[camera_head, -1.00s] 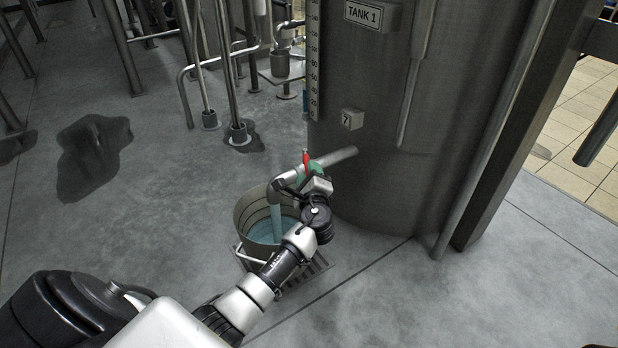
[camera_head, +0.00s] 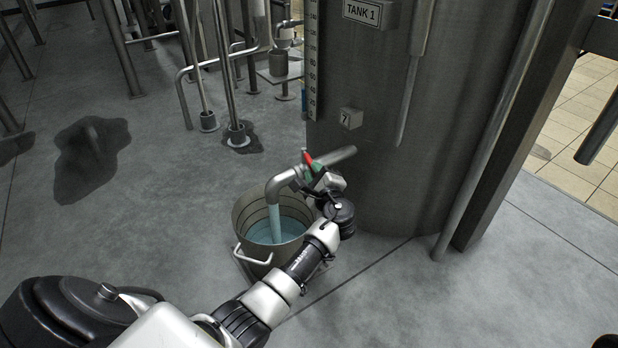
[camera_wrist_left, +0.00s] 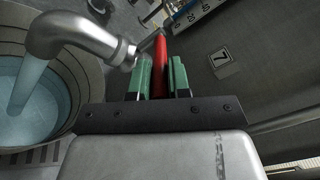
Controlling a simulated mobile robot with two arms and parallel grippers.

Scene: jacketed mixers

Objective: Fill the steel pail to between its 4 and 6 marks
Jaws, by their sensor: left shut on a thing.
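The steel pail (camera_head: 240,218) stands upright on a grate under the outlet pipe (camera_head: 283,182) of the tank. A stream of bluish liquid (camera_head: 275,220) runs from the pipe into it. Liquid lies in the pail with several ring lines on the wall above it; I cannot read any numbers. The red valve handle (camera_head: 308,157) is on the outlet pipe. My left gripper (camera_head: 315,169) is shut on this handle. In the left wrist view the red handle (camera_wrist_left: 161,66) stands between the green fingers (camera_wrist_left: 161,78). My right gripper is not in view.
The tank (camera_head: 400,150), labelled TANK 1 with a 7 tag and a level scale, stands just behind the valve. Thin posts and pipes (camera_head: 187,75) stand at the back left. Dark wet patches (camera_head: 90,160) lie on the floor.

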